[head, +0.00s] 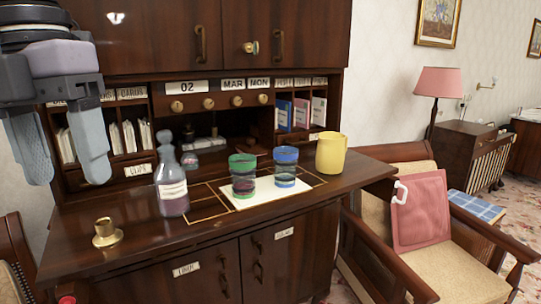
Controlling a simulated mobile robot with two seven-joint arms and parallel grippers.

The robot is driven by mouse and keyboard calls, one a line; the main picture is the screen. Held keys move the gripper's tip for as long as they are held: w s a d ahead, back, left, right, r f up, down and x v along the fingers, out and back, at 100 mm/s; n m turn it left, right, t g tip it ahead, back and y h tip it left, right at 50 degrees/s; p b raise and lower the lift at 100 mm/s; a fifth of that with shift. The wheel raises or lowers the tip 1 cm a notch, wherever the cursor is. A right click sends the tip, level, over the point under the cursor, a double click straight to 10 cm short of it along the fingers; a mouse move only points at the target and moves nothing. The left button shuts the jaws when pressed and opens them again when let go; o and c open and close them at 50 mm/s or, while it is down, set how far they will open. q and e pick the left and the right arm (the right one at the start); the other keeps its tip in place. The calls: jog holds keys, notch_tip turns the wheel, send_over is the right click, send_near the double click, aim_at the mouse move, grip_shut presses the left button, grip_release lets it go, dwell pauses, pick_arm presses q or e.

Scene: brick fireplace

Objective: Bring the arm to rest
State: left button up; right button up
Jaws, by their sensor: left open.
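My left gripper (62,148) hangs at the upper left, in front of the desk's left pigeonholes. Its two grey fingers point down and stand apart, with nothing between them. It is above and to the left of the brass candle holder (106,233) on the desk top (130,215), clear of the surface. My right gripper is not in view.
A glass bottle (172,182), a green cup (243,175) and a blue cup (286,167) stand on the desk, the cups on a white mat (250,201). A yellow pitcher (331,153) stands at right.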

pick_arm(q)
jog(key=w+d+f+n+g+h, duration=0.1)
jog(key=d+f+g+h, duration=0.1)
jog(key=d+f+h, duration=0.7)
jog(key=w+d+f+n+g+h, duration=0.1)
jog(key=d+f+n+g+h, duration=0.15)
jog(key=d+h, duration=1.15)
jog(key=w+a+f+n+t+y, duration=0.2)
jog(key=a+f+n+t+y, duration=0.25)
jog(key=f+n+t, duration=0.3)
jog(key=w+a+f+n+t+y, duration=0.3)
jog(key=f+n+t+y, duration=0.2)
jog(key=f+n+t, duration=0.3)
jog(key=w+a+f+n+t+y, duration=0.2)
jog(key=a+f+n+t+y, duration=0.2)
jog(key=f+n+t, duration=0.4)
jog(key=s+a+f+n+g+y, duration=0.3)
jog(key=s+a+f+g+y, duration=0.1)
jog(key=s+f, duration=0.4)
jog(key=s+a+f+n+g+y, duration=0.4)
jog(key=s+a+f, duration=0.2)
jog(key=f, duration=0.6)
jog(key=shift+s+a+f+p, duration=0.15)
jog(key=shift+s+a+p, duration=0.25)
jog(key=shift+s, duration=0.5)
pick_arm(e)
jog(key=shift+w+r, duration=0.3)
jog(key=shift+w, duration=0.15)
